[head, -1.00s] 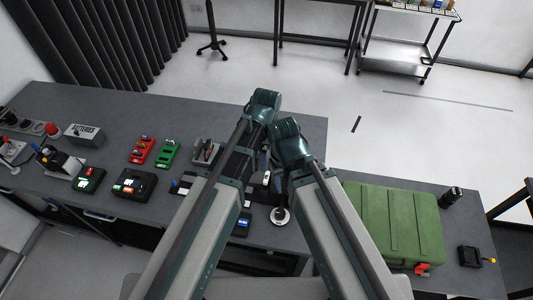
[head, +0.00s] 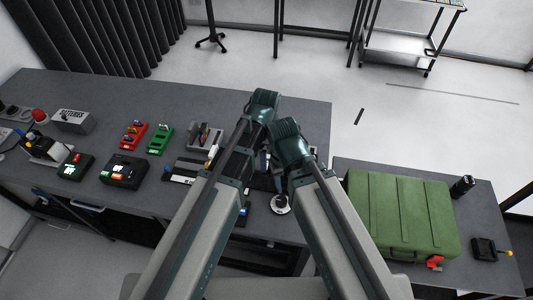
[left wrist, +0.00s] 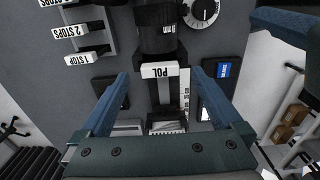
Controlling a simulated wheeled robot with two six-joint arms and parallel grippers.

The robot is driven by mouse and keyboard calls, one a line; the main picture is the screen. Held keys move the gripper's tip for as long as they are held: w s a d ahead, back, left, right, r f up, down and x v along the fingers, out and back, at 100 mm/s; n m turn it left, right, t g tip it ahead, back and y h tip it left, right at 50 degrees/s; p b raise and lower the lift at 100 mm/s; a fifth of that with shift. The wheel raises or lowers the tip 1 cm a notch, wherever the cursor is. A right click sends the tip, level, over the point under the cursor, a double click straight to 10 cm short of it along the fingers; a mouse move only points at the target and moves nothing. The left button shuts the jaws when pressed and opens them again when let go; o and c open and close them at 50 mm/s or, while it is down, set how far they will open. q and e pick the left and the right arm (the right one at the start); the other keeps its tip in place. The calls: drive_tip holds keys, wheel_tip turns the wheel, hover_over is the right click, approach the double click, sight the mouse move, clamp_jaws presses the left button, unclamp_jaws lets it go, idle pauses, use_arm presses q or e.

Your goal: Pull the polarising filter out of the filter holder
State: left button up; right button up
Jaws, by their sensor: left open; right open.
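The polarising filter's white tab marked POL (left wrist: 157,71) shows in the left wrist view. It sticks out below a black cylindrical part (left wrist: 160,35), apparently at the filter holder, whose outline I cannot make out. My left gripper (left wrist: 160,74) is open, with one blue finger on each side of the tab and a clear gap to both. In the head view my arms hide the filter and the left fingertips. My right gripper (head: 264,162) is largely hidden between the arms. A blue finger at the left wrist view's upper right seems to belong to it.
Labelled tabs, 2 STOPS (left wrist: 82,30) and 1 STOP (left wrist: 80,59), lie left of the filter. A round dial (left wrist: 204,10) and a blue-screened device (left wrist: 217,85) lie right of it. Small devices crowd the left table.

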use_arm(q)
wheel_tip(320, 180, down, 4)
drive_tip(key=shift+r+b, duration=0.15)
drive_tip(key=shift+b, duration=1.1)
use_arm(e)
wheel_tip(320, 180, down, 4)
drive_tip(key=shift+r, duration=0.2)
use_arm(q)
drive_tip(key=shift+r, duration=0.1)
drive_tip(key=c, duration=1.2)
use_arm(e)
drive_tip(key=shift+r, duration=0.1)
use_arm(q)
drive_tip(key=shift+r, duration=0.15)
use_arm(e)
drive_tip(key=shift+r, duration=0.1)
use_arm(q)
drive_tip(key=shift+r+p, duration=3.7)
drive_tip(key=shift+p, duration=0.2)
use_arm(e)
wheel_tip(320, 180, up, 7)
drive_tip(key=shift+r, duration=0.2)
